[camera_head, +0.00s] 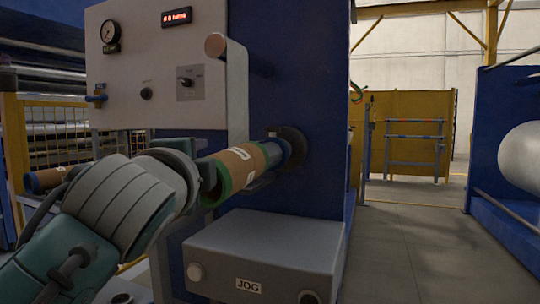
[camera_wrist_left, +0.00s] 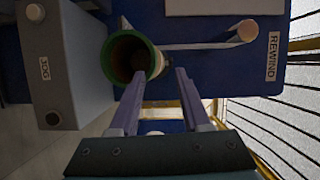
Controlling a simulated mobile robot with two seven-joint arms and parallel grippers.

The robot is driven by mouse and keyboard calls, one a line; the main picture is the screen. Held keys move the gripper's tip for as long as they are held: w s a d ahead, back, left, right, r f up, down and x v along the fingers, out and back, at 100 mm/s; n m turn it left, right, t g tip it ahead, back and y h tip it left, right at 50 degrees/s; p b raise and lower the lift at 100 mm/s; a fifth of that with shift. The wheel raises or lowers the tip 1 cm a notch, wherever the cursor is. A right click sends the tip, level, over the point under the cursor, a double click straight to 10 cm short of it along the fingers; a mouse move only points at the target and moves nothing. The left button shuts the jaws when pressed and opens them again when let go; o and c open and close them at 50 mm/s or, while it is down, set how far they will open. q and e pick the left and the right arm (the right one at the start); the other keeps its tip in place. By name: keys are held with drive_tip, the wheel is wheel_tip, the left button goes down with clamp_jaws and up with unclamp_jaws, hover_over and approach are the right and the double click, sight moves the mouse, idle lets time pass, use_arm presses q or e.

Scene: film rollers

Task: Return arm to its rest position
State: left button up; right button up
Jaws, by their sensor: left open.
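My left arm comes in from the left in the head view, and its wrist hides most of its gripper there. In the left wrist view the left gripper (camera_wrist_left: 161,73) is open, its two fingers apart with nothing held between them. A brown roll (camera_head: 240,163) with green ends sits on a shaft on the blue machine (camera_head: 318,160). The roll's open green end (camera_wrist_left: 133,36) faces the wrist camera, close by the left fingertip. I cannot tell if they touch. My right gripper is not in view.
A grey JOG box (camera_head: 265,245) stands below the roll. A bar with a copper-coloured end (camera_head: 215,45) juts out above. A light control panel (camera_head: 150,60) is behind. A yellow fence (camera_head: 75,135) is at the left. Open floor (camera_head: 405,235) lies to the right.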

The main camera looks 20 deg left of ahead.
use_arm(q)
drive_tip(key=s+d+r+n+g+h+p, duration=0.25)
drive_tip(key=s+n+g+p, duration=0.4)
drive_tip(key=s+p, duration=0.8)
drive_tip(key=s+d+r+n+g+h+p, duration=0.1)
drive_tip(key=s+d+n+g+h+p, duration=0.4)
drive_tip(key=s+p, duration=1)
wheel_tip(320, 180, up, 35)
drive_tip(key=s+a+g+y+p, duration=0.1)
drive_tip(key=s+a+g+p, duration=0.1)
drive_tip(key=p, duration=3)
drive_tip(key=shift+s+a+f+y, duration=0.15)
drive_tip(key=shift+s+a+y, duration=0.1)
drive_tip(key=shift+s+y, duration=0.15)
drive_tip(key=shift+n, duration=0.25)
